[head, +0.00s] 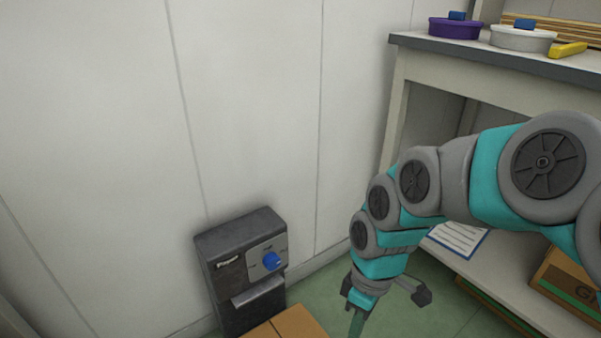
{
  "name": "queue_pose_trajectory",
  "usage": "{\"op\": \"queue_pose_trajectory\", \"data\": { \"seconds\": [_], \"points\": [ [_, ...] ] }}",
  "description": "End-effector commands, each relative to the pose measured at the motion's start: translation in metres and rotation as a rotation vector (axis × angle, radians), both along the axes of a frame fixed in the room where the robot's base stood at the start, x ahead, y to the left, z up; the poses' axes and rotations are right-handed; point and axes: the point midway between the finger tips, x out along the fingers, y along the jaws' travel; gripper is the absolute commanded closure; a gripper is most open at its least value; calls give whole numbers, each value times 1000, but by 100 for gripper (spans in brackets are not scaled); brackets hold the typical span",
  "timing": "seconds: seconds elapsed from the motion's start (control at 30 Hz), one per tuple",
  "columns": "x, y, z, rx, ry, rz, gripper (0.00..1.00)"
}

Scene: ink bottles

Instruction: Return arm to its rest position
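My arm, teal and grey, reaches from the right edge toward the lower middle of the head view, bent downward. My gripper (384,291) is at its lower end, above the green floor. Its two dark fingers show far apart on either side of the wrist, so it looks open. I see nothing held between them, though the wrist hides part of that space.
A dark machine with a blue knob (271,260) stands by the wall, left of my gripper. A cardboard box (287,326) is in front of it. At right, a shelf table (440,47) holds a purple container (455,29), a white container (522,40) and a yellow object (567,50).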

Motion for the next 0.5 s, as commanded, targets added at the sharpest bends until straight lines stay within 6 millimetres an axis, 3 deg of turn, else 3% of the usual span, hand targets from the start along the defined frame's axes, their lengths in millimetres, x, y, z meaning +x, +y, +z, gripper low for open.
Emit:
{"op": "queue_pose_trajectory", "data": {
  "seconds": [0.2, 0.5],
  "points": [
    [-54, -27, 25, -144, 13, -395, 100],
    [-104, -47, 36, -249, 25, -793, 100]
  ]
}}
